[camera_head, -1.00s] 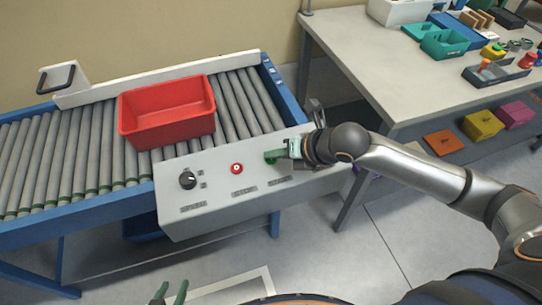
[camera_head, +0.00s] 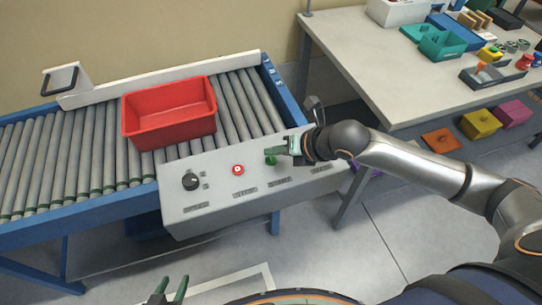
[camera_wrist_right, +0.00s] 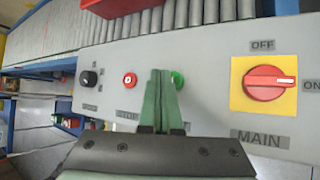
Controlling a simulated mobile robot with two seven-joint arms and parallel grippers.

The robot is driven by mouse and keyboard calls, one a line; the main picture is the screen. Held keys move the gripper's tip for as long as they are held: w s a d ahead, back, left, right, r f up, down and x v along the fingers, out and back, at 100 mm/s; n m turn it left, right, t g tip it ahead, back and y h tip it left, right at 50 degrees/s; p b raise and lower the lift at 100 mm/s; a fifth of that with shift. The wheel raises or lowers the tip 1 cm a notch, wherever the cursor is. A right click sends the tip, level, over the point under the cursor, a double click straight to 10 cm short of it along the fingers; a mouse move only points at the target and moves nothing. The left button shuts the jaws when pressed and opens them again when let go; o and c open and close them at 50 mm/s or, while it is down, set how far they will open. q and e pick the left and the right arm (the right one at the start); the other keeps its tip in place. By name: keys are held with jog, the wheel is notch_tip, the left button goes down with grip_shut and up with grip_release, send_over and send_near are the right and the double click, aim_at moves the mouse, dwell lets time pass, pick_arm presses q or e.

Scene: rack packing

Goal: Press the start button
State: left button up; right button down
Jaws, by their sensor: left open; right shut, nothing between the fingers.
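The green start button (camera_head: 271,160) sits on the sloped grey control panel (camera_head: 215,215), right of a red button. In the right wrist view the green button (camera_wrist_right: 177,80) shows partly behind my fingertips. My right gripper (camera_head: 269,151) is shut and empty, its green fingers together just above the green button. Whether the fingertips touch the button I cannot tell. The right gripper also shows in the right wrist view (camera_wrist_right: 160,75). My left gripper (camera_head: 170,285) is open and empty at the bottom edge of the head view, well away from the panel.
The panel also carries a red stop button (camera_head: 238,170), a black knob (camera_head: 190,181) and a red main switch on a yellow plate (camera_wrist_right: 264,83). A red bin (camera_head: 168,139) stands on the roller conveyor (camera_head: 90,160) behind the panel. A table (camera_head: 360,60) stands to the right.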

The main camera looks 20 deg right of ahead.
aim_at(275, 162)
jog(key=shift+r+p, duration=2.2)
jog(key=shift+r, duration=0.15)
jog(key=shift+f, duration=0.1)
